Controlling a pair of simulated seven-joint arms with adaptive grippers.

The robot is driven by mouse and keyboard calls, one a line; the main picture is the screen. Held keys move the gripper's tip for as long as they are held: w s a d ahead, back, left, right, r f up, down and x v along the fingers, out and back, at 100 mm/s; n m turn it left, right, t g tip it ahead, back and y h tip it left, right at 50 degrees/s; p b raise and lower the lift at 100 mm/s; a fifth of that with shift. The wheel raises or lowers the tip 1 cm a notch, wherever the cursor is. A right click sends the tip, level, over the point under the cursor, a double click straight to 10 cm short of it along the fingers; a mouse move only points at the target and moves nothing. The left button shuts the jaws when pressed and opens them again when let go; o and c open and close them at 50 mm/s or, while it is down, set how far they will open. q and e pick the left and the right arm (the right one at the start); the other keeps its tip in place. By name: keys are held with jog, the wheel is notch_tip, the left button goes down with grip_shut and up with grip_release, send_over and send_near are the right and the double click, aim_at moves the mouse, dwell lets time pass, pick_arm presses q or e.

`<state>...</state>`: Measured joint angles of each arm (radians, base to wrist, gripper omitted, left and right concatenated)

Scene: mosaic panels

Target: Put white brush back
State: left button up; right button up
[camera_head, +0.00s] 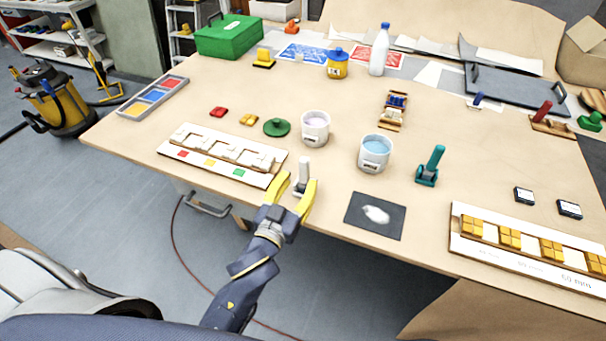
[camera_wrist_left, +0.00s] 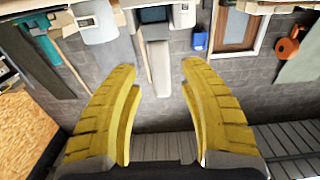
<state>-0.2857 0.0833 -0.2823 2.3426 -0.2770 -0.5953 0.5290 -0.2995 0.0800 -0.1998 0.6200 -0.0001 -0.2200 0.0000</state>
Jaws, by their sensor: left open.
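The white brush (camera_head: 304,172) stands upright on the table near the front edge, in the head view. My left gripper (camera_head: 297,183) is open, with its yellow fingers to either side of the brush's lower part; I cannot tell whether they touch it. In the left wrist view the fingers (camera_wrist_left: 160,72) are spread apart with a pale long shape between them. A dark card (camera_head: 359,218) with a white smear lies to the right. A white mug with pale liquid (camera_head: 315,137) and a white mug with blue liquid (camera_head: 374,163) stand behind. My right gripper is not in view.
A teal brush (camera_head: 433,162) stands right of the blue-liquid mug. A white slotted panel (camera_head: 205,163) with coloured squares lies left of my gripper; a green lid (camera_head: 276,128) lies behind it. A panel with yellow tiles (camera_head: 470,250) lies at the right front.

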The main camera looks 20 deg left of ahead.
pick_arm(q)
jog(key=s, duration=0.8)
jog(key=shift+a, duration=0.35)
